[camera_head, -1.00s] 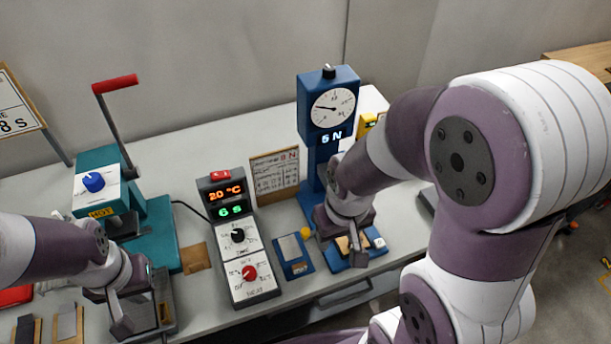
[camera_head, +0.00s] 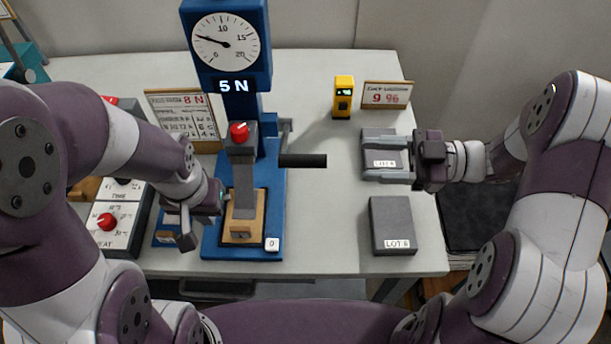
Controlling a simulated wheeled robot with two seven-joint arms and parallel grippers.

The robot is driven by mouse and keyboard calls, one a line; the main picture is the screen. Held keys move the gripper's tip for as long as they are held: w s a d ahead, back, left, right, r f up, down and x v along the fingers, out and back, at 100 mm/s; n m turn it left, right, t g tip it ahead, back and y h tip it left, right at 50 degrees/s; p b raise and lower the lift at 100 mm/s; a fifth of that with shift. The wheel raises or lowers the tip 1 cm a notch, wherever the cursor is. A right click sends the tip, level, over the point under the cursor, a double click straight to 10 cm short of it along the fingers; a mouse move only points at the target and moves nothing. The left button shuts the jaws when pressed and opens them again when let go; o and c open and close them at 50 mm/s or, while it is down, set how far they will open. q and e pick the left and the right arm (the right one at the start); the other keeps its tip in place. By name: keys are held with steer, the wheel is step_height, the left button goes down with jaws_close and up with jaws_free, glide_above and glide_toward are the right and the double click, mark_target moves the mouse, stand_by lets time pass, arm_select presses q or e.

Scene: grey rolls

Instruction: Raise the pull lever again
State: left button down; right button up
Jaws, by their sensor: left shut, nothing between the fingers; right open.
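The blue tester (camera_head: 228,100) stands left of centre with a round dial and a display reading 5 N. A lever with a black handle (camera_head: 303,160) sticks out level from its right side, the pull lever as far as I can tell. A grey upright piece with a red knob (camera_head: 239,132) stands in front of the column, over a tan block (camera_head: 243,230) on the blue base. My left gripper (camera_head: 187,228) is shut and empty just left of that block.
A second grey box labelled LOT 6 (camera_head: 391,222) lies nearer the front edge. A yellow meter (camera_head: 343,97) and a sign reading 9 % (camera_head: 387,95) stand behind.

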steer(key=p, duration=0.1)
glide_toward(285, 160)
steer(key=shift+g, duration=0.3)
steer(key=a, duration=0.3)
steer(key=a+f, duration=0.1)
steer(key=a, duration=0.1)
steer(key=shift+w+a+f, duration=0.1)
steer(key=shift+w+a, duration=0.15)
steer(key=shift+w, duration=0.15)
steer(key=shift+a, duration=0.65)
jaws_close()
steer(key=shift+w+p, duration=0.1)
steer(key=shift+p, duration=0.2)
